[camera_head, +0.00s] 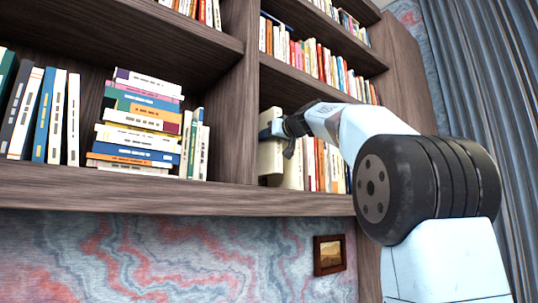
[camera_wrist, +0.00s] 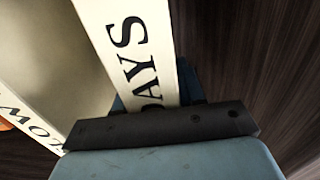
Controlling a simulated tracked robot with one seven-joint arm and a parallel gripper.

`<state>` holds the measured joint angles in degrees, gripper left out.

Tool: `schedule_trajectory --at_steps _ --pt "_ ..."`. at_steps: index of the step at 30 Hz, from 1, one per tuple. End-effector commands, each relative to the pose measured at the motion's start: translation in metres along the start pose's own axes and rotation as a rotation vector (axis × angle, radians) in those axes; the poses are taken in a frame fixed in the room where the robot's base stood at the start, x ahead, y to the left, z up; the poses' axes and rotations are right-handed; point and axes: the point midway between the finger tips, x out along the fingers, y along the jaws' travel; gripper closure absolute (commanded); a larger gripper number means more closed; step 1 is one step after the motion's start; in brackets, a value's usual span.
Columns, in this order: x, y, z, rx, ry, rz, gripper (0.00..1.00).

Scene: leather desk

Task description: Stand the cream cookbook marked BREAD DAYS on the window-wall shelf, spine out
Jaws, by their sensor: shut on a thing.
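The cream cookbook (camera_head: 269,161) stands at the left end of the lower right shelf compartment (camera_head: 300,198), beside the upright divider (camera_head: 235,100). In the wrist view its cream spine (camera_wrist: 125,40) shows the letters "DAYS" and faces out toward my wrist. My gripper (camera_head: 278,130) reaches into that compartment and is shut on the cookbook. It also shows in the wrist view (camera_wrist: 160,122), its dark bar across the lower part of the spine. The book's far end and its contact with the shelf board are hidden from me.
Another pale book (camera_wrist: 28,125) with dark letters stands left of the cookbook in the wrist view. More books (camera_head: 322,165) fill the compartment to the right. Dark wood (camera_wrist: 240,50) lies close on the cookbook's other side. A stack of books (camera_head: 138,125) sits left of the divider.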

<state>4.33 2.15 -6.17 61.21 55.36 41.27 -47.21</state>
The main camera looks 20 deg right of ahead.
Motion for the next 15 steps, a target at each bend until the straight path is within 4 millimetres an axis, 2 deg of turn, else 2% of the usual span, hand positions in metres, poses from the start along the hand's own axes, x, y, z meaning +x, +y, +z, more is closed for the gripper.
schedule_trajectory --at_steps 8,15 --pt "-0.001 -0.001 0.014 0.0 0.002 -0.001 1.0" --pt "-0.001 -0.001 0.04 0.0 0.002 0.0 1.0"
